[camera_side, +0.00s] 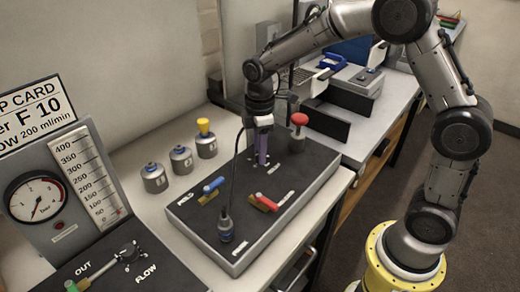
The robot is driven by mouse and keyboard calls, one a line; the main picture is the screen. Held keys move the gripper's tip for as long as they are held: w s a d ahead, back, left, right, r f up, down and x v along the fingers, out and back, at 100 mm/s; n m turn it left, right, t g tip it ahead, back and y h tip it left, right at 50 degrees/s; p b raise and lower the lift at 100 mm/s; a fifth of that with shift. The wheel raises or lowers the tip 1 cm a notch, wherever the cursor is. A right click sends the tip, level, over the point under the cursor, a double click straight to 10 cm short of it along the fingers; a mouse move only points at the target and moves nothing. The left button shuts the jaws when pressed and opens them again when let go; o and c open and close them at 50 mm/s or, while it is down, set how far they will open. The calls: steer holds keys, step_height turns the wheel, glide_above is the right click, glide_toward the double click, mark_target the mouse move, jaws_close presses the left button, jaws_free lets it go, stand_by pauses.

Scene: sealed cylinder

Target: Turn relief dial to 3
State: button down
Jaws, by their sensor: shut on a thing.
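My gripper (262,158) points down over the middle of the dark panel (305,180). Its purple fingers are shut on the relief dial, which is mostly hidden between and behind them. Small pale marks surround the fingertips on the panel. The dial's numbers are too small to read, so its setting cannot be told.
A red knob (299,119) stands at the panel's back. A blue-handled valve (214,185), a red-handled valve (266,201) and a hose fitting (225,228) sit in front. Several small cylinders (154,178) stand left. A gauge unit (40,196) is at far left.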

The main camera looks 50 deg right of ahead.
steer(key=n, duration=0.7)
steer(key=shift+w+r, duration=0.1)
steer(key=shift+r, duration=0.05)
stand_by(0.4)
steer(key=c, duration=0.6)
jaws_free()
step_height(320, 180, up, 14)
steer(key=shift+f, duration=0.15)
